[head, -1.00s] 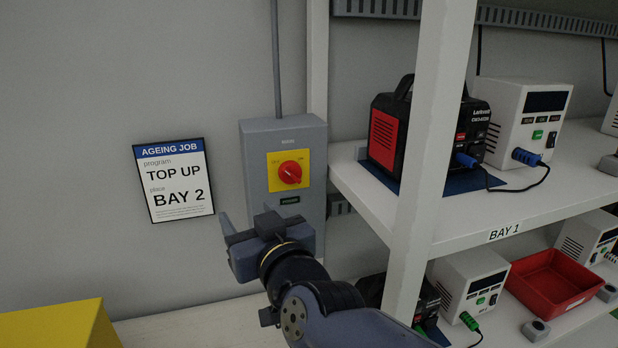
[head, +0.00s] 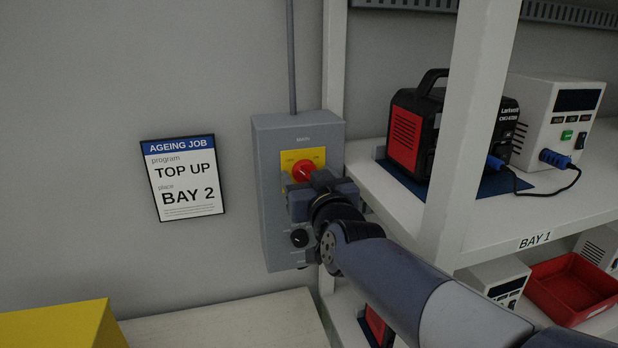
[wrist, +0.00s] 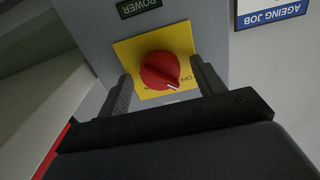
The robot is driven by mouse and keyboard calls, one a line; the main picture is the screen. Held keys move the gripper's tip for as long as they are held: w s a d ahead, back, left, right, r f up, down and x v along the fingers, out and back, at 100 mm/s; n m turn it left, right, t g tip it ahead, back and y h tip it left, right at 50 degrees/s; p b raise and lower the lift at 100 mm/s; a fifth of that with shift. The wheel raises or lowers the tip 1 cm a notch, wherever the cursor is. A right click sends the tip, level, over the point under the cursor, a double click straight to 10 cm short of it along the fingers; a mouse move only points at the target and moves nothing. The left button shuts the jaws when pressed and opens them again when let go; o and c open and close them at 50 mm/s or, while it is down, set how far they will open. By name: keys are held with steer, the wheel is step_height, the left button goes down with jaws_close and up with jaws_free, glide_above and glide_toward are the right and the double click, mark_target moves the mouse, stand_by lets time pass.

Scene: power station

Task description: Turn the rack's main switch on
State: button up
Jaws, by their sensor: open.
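The main switch is a red rotary knob (head: 303,171) on a yellow plate (head: 290,160) on the grey wall box (head: 270,215) marked MAIN. It also shows in the wrist view (wrist: 160,70), upside down. Its white mark points to the OFF side of the plate. My gripper (head: 306,184) is in front of the knob and hides its lower part in the head view. In the wrist view the open jaws (wrist: 160,76) stand on either side of the knob, with a gap showing at each side. I cannot tell whether the fingertips touch the plate.
A rack post (head: 455,150) and the BAY 1 shelf (head: 480,225), with a black-and-red charger (head: 415,130) and a white unit (head: 550,115), are right of the box. A wall sign (head: 180,178) reads TOP UP, BAY 2. A yellow block (head: 65,325) is lower left.

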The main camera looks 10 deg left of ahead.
steer(key=shift+c, duration=0.4)
steer(key=c, duration=0.9)
steer(key=shift+m+b, duration=0.3)
steer(key=m+b, duration=0.2)
steer(key=shift+f+m, duration=0.15)
steer(key=shift+m, duration=0.25)
steer(key=m+b, duration=0.2)
steer(key=m, duration=0.3)
steer(key=m+b, duration=0.1)
steer(key=m, duration=0.8)
steer(key=shift+b, duration=0.4)
steer(key=shift+m, duration=0.4)
